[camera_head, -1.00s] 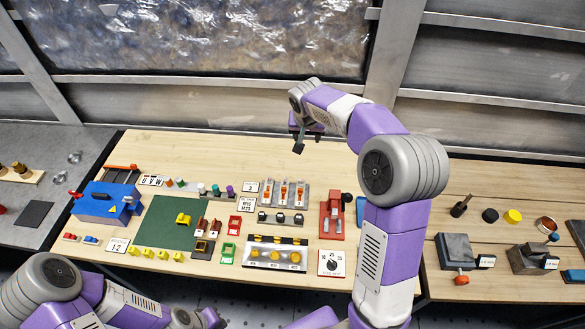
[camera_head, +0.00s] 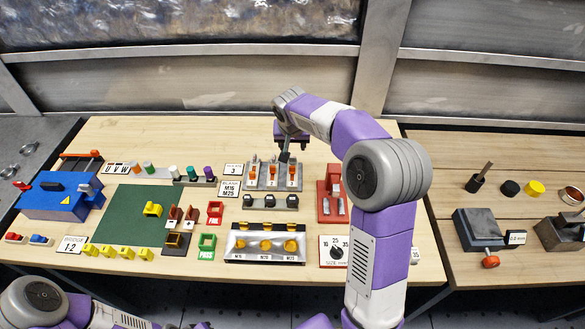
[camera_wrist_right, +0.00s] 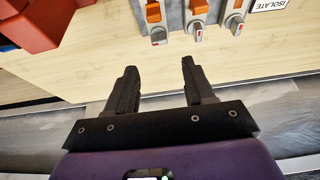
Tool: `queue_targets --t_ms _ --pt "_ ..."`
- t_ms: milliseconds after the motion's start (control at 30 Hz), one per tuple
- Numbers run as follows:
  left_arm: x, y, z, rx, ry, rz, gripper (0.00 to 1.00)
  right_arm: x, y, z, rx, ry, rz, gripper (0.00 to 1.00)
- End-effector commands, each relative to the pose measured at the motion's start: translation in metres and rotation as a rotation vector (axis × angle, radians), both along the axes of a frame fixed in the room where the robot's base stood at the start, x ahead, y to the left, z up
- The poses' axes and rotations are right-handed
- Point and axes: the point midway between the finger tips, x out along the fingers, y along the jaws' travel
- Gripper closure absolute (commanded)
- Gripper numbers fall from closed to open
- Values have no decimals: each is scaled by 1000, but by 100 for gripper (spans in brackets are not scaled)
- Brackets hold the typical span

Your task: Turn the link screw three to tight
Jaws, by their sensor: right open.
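My right gripper (camera_head: 284,156) hangs above the back edge of a grey block (camera_head: 252,184) with three orange levers (camera_head: 273,172). In the right wrist view the open, empty jaws (camera_wrist_right: 158,82) point towards the block, whose three grey-tipped orange levers (camera_wrist_right: 153,14) stand beyond the fingertips, apart from them. I cannot tell which part is link screw three; no screw is readable by name. The blue motor box (camera_head: 62,203) sits at the left. My left arm shows at lower left, its gripper out of frame.
A red stand (camera_head: 331,207) is right of the block; it also shows in the wrist view (camera_wrist_right: 35,22). In front are a dark strip with grey parts (camera_head: 270,203), a tray of yellow pieces (camera_head: 265,256) and a dial (camera_head: 338,251). The green mat (camera_head: 128,212) has bare room.

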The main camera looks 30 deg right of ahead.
Motion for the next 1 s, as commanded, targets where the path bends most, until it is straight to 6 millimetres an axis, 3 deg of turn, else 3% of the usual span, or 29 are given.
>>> queue_targets --t_ms 33,267,600,1000 --pt "0 0 -9 0 -1 0 100 0 0 -9 0 -1 0 47" --pt "0 0 -15 0 -1 -1 100 5 -3 -26 0 2 0 47" --pt "0 0 -27 0 -1 -1 100 21 -13 -72 0 1 -1 47" --pt "0 0 -28 0 -1 -1 100 25 -15 -80 0 -1 0 47"
